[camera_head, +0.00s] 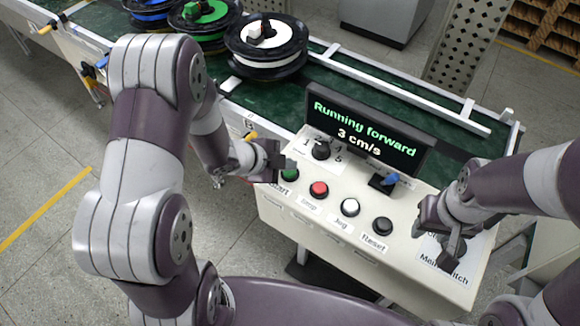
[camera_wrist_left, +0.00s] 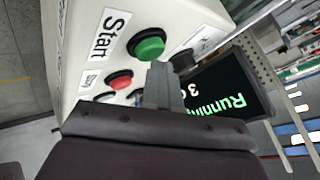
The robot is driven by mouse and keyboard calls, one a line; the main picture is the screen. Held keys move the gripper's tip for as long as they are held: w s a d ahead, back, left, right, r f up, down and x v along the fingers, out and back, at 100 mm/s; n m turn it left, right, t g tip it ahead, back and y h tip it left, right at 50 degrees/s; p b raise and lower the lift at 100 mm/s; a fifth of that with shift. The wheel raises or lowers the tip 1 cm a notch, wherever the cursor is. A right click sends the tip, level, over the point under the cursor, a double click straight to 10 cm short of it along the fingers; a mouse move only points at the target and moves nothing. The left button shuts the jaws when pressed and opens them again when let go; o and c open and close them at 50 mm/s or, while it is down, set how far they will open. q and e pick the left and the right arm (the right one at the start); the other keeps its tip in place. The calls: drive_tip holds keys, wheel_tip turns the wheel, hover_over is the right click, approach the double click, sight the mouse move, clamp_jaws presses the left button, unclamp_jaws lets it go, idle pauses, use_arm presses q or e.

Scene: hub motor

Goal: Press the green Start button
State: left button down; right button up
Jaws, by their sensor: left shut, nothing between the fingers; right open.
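The green Start button (camera_head: 289,175) is on the left end of the white control panel (camera_head: 345,238), partly hidden by my left gripper in the head view. In the left wrist view the green Start button (camera_wrist_left: 147,44) shows whole, beside its "Start" label. My left gripper (camera_head: 284,166) is shut and empty, its tip at the button in the head view. In the left wrist view my left gripper (camera_wrist_left: 160,75) has its tip just below the button; I cannot tell whether they touch. My right gripper (camera_head: 445,240) is open and empty over the panel's right end.
A red Stop button (camera_head: 319,189), a white Jog button (camera_head: 350,206) and a black Reset button (camera_head: 382,226) line the panel. A black dial (camera_head: 321,151) and a blue switch (camera_head: 390,180) sit behind. The display (camera_head: 365,130) reads "Running forward 3 cm/s". Spools (camera_head: 267,45) stand on the green conveyor (camera_head: 345,85).

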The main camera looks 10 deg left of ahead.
sight(287, 173)
use_arm(q)
drive_tip(key=shift+r+p, duration=0.3)
drive_tip(key=shift+r, duration=0.3)
wheel_tip(287, 173, up, 5)
drive_tip(key=p, duration=0.5)
drive_tip(key=shift+r, duration=0.1)
